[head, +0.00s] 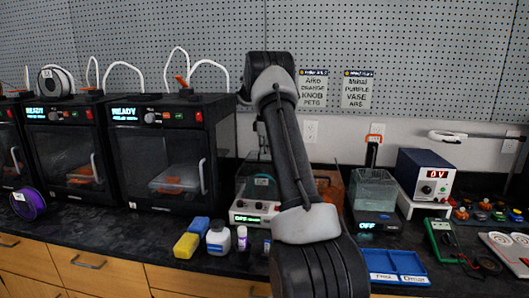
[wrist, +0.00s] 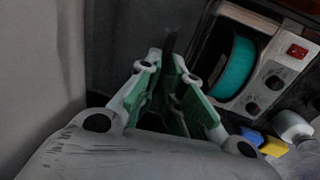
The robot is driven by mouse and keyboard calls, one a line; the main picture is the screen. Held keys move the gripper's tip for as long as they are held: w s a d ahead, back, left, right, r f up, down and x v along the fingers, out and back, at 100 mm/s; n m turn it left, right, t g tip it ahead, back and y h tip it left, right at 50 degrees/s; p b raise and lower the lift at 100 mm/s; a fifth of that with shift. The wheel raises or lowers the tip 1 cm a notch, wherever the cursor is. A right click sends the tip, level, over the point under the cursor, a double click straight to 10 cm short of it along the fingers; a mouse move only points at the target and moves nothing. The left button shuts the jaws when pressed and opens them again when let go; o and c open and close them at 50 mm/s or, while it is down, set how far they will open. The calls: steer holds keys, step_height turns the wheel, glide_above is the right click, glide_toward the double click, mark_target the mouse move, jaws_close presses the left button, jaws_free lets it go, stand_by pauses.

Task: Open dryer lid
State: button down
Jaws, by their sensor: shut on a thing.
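The filament dryer (head: 250,217) stands on the counter in the head view, partly hidden behind my arm. Its front has a lit display and knobs. In the wrist view the dryer (wrist: 268,88) shows a teal spool (wrist: 236,68) inside and a red switch. My gripper (wrist: 168,58), with green finger pads, is beside the dryer, shut on a thin dark piece that seems to be part of the dryer lid. The dark surroundings hide most of the lid, and I cannot tell its exact angle. In the head view my arm hides the gripper.
Black 3D printers (head: 168,150) stand at left with a purple spool (head: 28,203) in front. A clear tank (head: 374,190), power supply (head: 427,175) and blue tray (head: 395,265) are at right.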

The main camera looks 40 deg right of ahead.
steer(key=c, duration=1.6)
jaws_free()
steer(key=shift+o, duration=0.2)
steer(key=shift+r, duration=0.1)
step_height(320, 180, up, 12)
steer(key=s+a, duration=0.1)
steer(key=shift+s+a+f, duration=0.2)
steer(key=shift+s+a, duration=0.05)
steer(key=shift+a, duration=0.1)
